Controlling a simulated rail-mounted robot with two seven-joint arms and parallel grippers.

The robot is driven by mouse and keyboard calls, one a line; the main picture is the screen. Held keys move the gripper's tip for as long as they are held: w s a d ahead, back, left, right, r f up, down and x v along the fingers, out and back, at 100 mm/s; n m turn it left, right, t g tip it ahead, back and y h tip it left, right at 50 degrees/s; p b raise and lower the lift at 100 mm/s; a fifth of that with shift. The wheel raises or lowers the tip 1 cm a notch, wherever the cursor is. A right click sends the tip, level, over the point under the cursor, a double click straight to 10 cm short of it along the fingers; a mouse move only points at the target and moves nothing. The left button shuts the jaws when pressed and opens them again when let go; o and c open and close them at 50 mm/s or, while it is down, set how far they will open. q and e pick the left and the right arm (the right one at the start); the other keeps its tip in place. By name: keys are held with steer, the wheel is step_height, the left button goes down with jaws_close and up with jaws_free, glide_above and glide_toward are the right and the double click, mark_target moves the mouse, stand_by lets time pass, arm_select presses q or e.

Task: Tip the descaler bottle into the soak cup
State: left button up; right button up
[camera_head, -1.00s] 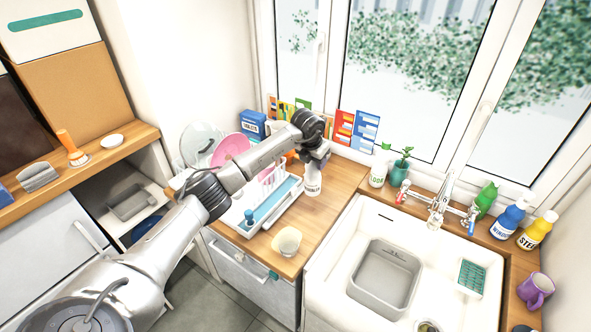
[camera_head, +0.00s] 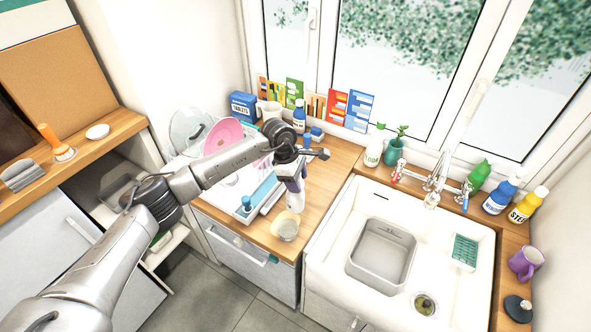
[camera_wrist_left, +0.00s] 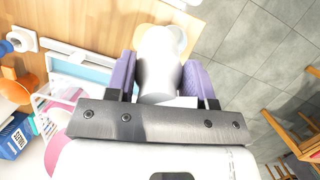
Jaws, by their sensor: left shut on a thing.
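My left gripper (camera_head: 293,184) is shut on a white bottle (camera_head: 295,203), taken to be the descaler bottle. In the left wrist view the purple fingers (camera_wrist_left: 160,80) press on both sides of the white bottle (camera_wrist_left: 158,62). The pale, translucent soak cup (camera_head: 285,229) stands on the wooden counter near its front edge. The bottle is just behind the cup in the head view. In the wrist view the cup (camera_wrist_left: 181,38) is partly hidden by the bottle. I cannot tell whether they touch. My right gripper is not in view.
A dish rack with a pink plate (camera_head: 223,135) and a blue-and-white tray (camera_head: 262,196) stand left of the bottle. The white sink (camera_head: 330,222) with a grey basin (camera_head: 383,252) is to the right. Bottles and a tap line the window ledge. Some counter behind the gripper is clear.

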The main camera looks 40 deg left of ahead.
arm_select(q)
steer(key=shift+s+r+m+g, duration=0.1)
steer(key=shift+s+m+g, duration=0.05)
steer(key=shift+m, duration=0.4)
steer(key=shift+s+r+m+g, duration=0.1)
steer(key=shift+m+g, duration=0.05)
steer(key=shift+m, duration=0.4)
steer(key=m, duration=0.3)
steer(key=shift+s+d+g+h, duration=0.1)
steer(key=shift+s+g+h, duration=0.2)
steer(key=shift+g, duration=0.1)
steer(key=m+g, duration=0.1)
steer(key=m, duration=0.2)
steer(key=shift+s+m, duration=0.15)
steer(key=shift+m, duration=0.85)
steer(key=shift+f, duration=0.1)
